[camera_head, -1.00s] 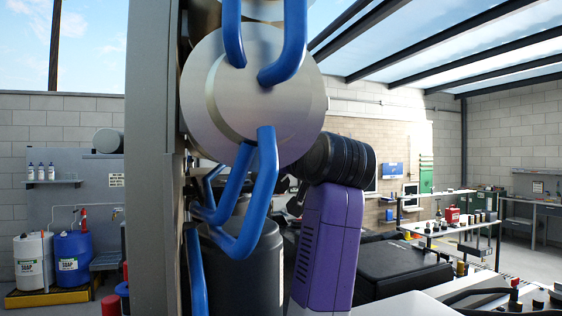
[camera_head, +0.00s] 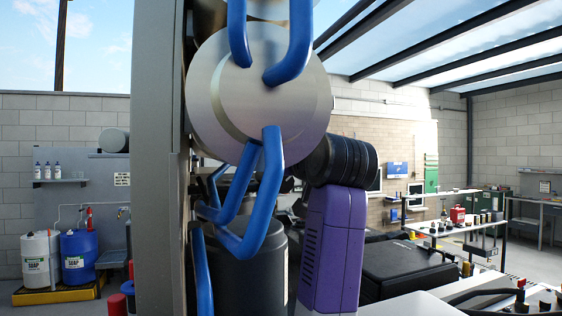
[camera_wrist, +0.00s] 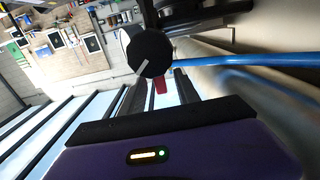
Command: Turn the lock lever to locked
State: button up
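In the wrist view my gripper (camera_wrist: 157,90) is open, with its two dark fingers apart. A small red piece (camera_wrist: 160,86) shows between and beyond the fingertips; it may be the lock lever, but I cannot tell for sure. A black many-sided knob (camera_wrist: 149,52) with a pale pointer line sits just above it, close to the fingertips. I see no contact between the fingers and either part. In the head view my gripper is hidden behind the large silver round end cap (camera_head: 300,110) and my own purple arm.
Bent blue tubes (camera_head: 268,190) hang around the end cap, and a blue tube (camera_wrist: 250,60) runs right of the knob. A grey upright post (camera_head: 158,170) stands at left. A dark cylinder (camera_head: 250,270) is below. Benches with small items (camera_head: 450,225) stand at the right.

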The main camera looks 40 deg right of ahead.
jog(key=shift+r, duration=0.1)
jog(key=b+v, duration=0.2)
jog(key=v, duration=0.6)
jog(key=shift+b, duration=0.4)
